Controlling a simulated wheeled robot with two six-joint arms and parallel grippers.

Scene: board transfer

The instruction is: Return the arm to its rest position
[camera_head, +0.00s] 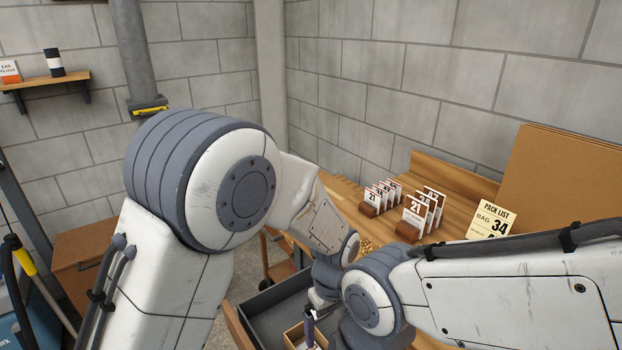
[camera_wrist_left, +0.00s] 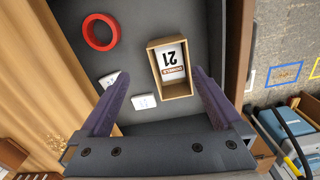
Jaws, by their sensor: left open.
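My left gripper (camera_wrist_left: 160,98) is open in the left wrist view, with its two purple fingers spread wide and nothing held between them. It is over a dark grey tray (camera_wrist_left: 128,30). A small wooden box (camera_wrist_left: 178,92) with a white card marked 21 (camera_wrist_left: 173,65) lies in the tray, just beyond the fingertips. In the head view my left arm reaches down to the tray (camera_head: 265,318), and a purple finger of my left gripper (camera_head: 309,328) shows above the small box (camera_head: 293,335). The rest of this gripper is mostly hidden. My right arm comes in from the right; its gripper does not show.
A red ring (camera_wrist_left: 99,32) and two white pieces (camera_wrist_left: 144,102) lie in the tray. Beyond it, a wooden bench (camera_head: 450,175) bears several number cards (camera_head: 418,212) in holders and a pack list sign (camera_head: 491,220). A brown cabinet (camera_head: 85,255) stands left.

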